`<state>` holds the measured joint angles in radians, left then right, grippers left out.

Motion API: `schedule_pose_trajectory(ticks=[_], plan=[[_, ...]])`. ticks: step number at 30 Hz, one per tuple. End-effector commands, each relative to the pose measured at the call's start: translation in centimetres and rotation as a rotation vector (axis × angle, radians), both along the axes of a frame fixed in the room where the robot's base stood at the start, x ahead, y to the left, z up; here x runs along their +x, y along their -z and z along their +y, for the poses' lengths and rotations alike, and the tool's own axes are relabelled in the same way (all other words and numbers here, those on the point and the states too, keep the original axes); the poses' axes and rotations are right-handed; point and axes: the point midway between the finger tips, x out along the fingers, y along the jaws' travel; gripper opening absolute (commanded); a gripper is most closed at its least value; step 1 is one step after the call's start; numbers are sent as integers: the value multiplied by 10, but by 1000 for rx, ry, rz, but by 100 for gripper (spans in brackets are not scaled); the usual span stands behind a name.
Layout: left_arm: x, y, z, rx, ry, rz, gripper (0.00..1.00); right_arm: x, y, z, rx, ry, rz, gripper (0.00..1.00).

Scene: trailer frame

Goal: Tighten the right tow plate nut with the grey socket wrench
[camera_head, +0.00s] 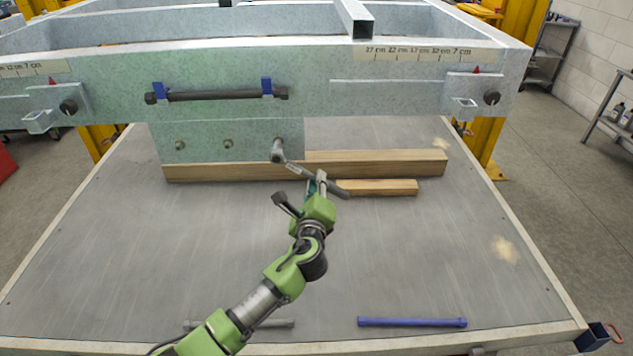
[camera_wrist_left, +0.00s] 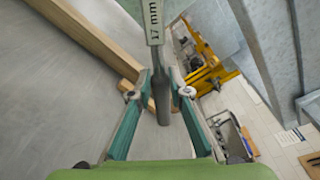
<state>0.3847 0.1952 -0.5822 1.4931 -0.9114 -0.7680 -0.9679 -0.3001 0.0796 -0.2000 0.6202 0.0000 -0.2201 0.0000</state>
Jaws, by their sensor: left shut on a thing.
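The grey socket wrench (camera_head: 298,170) is in the jaws of my left gripper (camera_head: 318,184). Its socket end is at the right nut (camera_head: 277,147) of the tow plate and largely covers that nut; I cannot tell how deeply it is seated. The handle slants down to the right, past the fingers. The tow plate (camera_head: 205,129) hangs below the frame's front beam, with two more nuts showing to the left. In the left wrist view, the wrench (camera_wrist_left: 154,22), marked 17 mm, passes between the fingertips (camera_wrist_left: 160,92). My right gripper is out of view.
Wooden beams (camera_head: 375,164) lie just behind and under the wrench. A blue wrench (camera_head: 412,322) lies at the table's front, with another grey tool (camera_head: 268,323) partly behind my arm. A dark bar (camera_head: 215,96) sits in blue clips. The table's right side is clear.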

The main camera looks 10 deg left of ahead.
Motion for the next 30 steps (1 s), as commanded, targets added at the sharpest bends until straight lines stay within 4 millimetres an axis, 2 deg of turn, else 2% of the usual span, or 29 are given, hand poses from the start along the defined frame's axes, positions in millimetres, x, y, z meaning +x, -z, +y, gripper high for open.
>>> schedule_pose_trajectory(ticks=[6, 18, 27, 28, 29, 30], plan=[[-3, -2, -1, 0, 1, -2, 0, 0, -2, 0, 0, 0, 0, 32], [-36, -2, -10, 1, 1, -2, 0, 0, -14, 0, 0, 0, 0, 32], [-38, -1, -11, 0, 0, -2, 0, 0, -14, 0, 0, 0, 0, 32], [-38, -1, -11, 0, 0, -2, 10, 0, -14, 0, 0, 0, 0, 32], [-38, -1, -11, 0, 0, -2, 2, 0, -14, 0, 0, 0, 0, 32], [-38, -1, -11, 0, 0, -2, 0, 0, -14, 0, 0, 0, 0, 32]])
